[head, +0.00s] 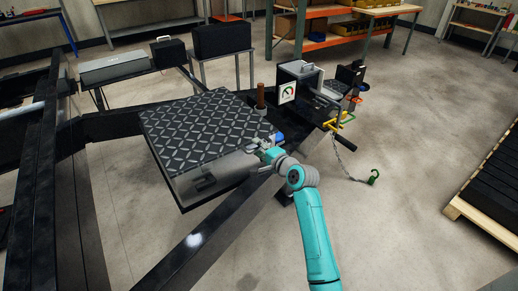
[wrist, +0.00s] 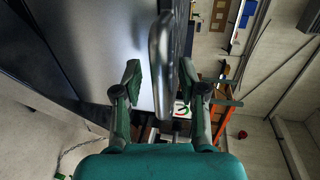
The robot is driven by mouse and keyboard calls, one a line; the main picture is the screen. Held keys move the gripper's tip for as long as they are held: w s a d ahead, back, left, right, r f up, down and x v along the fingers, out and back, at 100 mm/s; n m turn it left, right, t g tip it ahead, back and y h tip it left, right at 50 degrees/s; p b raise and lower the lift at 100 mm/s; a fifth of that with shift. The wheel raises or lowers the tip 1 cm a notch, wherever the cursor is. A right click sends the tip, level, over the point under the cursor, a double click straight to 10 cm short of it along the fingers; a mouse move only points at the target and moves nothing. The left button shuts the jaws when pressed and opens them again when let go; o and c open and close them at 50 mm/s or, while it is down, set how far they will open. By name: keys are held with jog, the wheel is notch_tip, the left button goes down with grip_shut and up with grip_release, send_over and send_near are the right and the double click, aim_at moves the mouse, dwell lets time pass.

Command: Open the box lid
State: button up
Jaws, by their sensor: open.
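The box (head: 210,181) sits on the black trailer frame, with a grey front face. Its dark diamond-plate lid (head: 205,125) lies flat on top and looks closed. My gripper (head: 264,148) is at the box's front right edge, close to the lid. In the wrist view, my gripper (wrist: 166,88) is open, with its two fingers apart. A rounded grey metal bar or lip (wrist: 161,65) shows between the fingers; I cannot tell whether it is a handle or the lid's edge. No contact with either finger is visible. The grey box face (wrist: 90,40) shows at the left.
A brown-handled post (head: 261,96) and a winch assembly with a gauge (head: 287,93) stand just behind the box's right side. A chain with a green hook (head: 373,177) hangs to the floor. A wooden pallet (head: 490,225) lies at the right. The floor between is clear.

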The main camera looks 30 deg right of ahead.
grip_shut()
jog(key=shift+r, duration=0.1)
